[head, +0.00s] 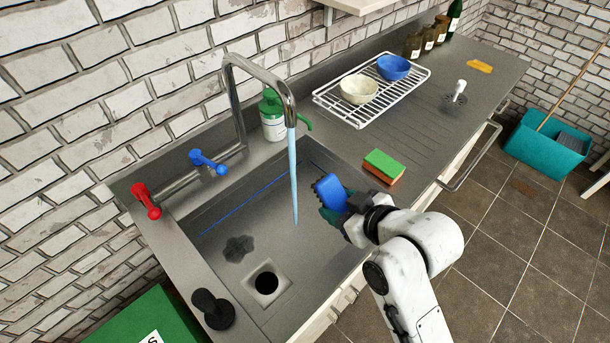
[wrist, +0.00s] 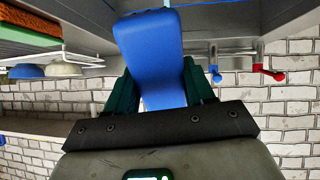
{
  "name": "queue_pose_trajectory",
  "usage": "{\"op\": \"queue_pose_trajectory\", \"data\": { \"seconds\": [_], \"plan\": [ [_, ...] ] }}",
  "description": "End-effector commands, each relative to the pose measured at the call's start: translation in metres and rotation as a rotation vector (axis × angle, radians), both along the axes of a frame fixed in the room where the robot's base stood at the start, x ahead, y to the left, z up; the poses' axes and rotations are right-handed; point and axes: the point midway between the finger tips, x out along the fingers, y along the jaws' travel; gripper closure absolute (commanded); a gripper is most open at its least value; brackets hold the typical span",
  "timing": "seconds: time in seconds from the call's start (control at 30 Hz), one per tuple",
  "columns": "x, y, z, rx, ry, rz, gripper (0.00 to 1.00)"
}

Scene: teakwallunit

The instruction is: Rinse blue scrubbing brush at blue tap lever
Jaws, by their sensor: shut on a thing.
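The blue scrubbing brush (head: 330,191) is held in my gripper (head: 338,212) over the right side of the sink (head: 235,220). In the wrist view the brush (wrist: 152,55) sits between the two dark green fingers of my gripper (wrist: 150,88), which are shut on it. The blue tap lever (head: 208,161) is on the pipe at the wall, left of the spout. Water (head: 293,175) runs from the spout (head: 290,112) into the sink. The brush is to the right of the stream and apart from it. The lever also shows in the wrist view (wrist: 215,73).
A red tap lever (head: 146,200) is at the left. A green soap bottle (head: 272,115) stands behind the sink. A green and orange sponge (head: 384,166) lies on the right rim. A rack (head: 330,97) holds two bowls.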

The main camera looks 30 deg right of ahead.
Motion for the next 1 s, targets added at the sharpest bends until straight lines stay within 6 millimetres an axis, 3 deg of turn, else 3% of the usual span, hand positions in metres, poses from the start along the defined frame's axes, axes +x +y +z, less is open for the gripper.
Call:
{"op": "queue_pose_trajectory", "data": {
  "seconds": [0.5,1.0],
  "plan": [
    [-0.034,-0.005,0.030,0.000,-0.001,0.000,0.85],
    [-0.036,-0.006,0.030,-0.001,-0.001,0.001,0.85]
  ]
}}
